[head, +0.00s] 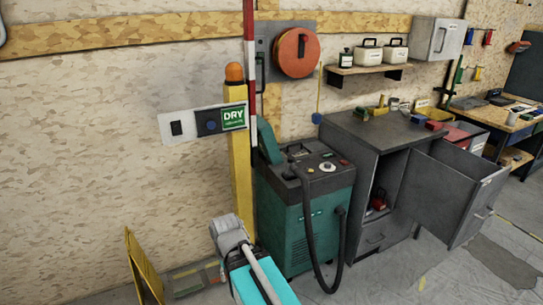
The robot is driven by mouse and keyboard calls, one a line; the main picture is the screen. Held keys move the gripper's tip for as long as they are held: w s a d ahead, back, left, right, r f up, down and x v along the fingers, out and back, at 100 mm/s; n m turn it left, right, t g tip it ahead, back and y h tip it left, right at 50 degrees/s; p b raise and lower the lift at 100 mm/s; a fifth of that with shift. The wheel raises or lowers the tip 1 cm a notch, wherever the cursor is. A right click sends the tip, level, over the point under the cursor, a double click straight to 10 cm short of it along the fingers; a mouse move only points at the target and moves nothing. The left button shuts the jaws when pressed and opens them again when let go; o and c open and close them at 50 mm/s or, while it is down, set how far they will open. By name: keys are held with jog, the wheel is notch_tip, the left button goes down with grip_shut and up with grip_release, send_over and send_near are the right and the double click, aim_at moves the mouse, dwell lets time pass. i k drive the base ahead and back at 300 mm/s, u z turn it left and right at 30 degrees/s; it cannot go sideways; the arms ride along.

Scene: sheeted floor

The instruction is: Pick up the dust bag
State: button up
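I cannot pick out a dust bag for certain in the head view. A dark green wheeled machine (303,225) with a black hose (340,235) stands against the wall, right of a yellow post; any bag in or on it is hidden. A turquoise block with a grey rounded end (262,278) shows at the bottom edge, cut off by the frame; I cannot tell whether it is part of me. My gripper's fingers are not in view.
A grey cabinet (372,140) with its door (450,195) swung open stands right of the machine. A yellow folding sign (143,270) stands at lower left. A workbench (490,115) is at far right. Grey floor (425,272) is clear at lower right, with a dark patch (503,262).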

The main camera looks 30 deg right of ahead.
aim_at(299, 150)
jog(key=z, duration=0.1)
jog(key=i, duration=1.1)
jog(key=z, duration=0.6)
